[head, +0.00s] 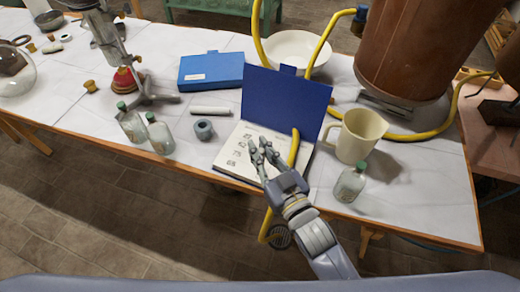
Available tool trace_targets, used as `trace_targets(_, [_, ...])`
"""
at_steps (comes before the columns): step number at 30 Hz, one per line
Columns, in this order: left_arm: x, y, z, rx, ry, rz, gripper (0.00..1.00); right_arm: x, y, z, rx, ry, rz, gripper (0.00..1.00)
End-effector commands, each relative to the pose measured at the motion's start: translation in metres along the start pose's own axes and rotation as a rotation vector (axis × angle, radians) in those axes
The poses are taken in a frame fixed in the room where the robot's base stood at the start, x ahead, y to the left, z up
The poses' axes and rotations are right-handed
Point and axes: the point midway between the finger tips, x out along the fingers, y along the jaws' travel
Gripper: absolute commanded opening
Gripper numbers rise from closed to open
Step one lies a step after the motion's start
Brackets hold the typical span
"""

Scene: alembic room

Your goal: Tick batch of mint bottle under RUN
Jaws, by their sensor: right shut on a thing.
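An open book (238,143) with a blue cover raised at the back lies near the table's front edge. Small dark marks show on its pale page, too small to read. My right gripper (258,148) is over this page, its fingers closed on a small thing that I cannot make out. Two clear bottles with green caps, one (133,125) and another (160,138), stand left of the book. A third green-capped bottle (350,185) stands to the right. Any batch text on them is unreadable. My left gripper is out of view.
A cream mug (357,135) stands right of the book, before a large copper vessel (425,45). A yellow hose (432,133) loops around there. A blue box (211,70), white stick (211,110) and grey-blue cup (204,130) lie to the left. A metal stand is at far left.

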Motion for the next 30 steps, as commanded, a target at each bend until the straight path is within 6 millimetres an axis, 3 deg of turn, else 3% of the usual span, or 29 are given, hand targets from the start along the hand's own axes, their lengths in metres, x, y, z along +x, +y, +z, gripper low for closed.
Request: trace_targets(30, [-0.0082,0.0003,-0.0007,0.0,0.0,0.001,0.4,0.0006,0.0066,0.0007,-0.002,-0.003,0.001,0.0])
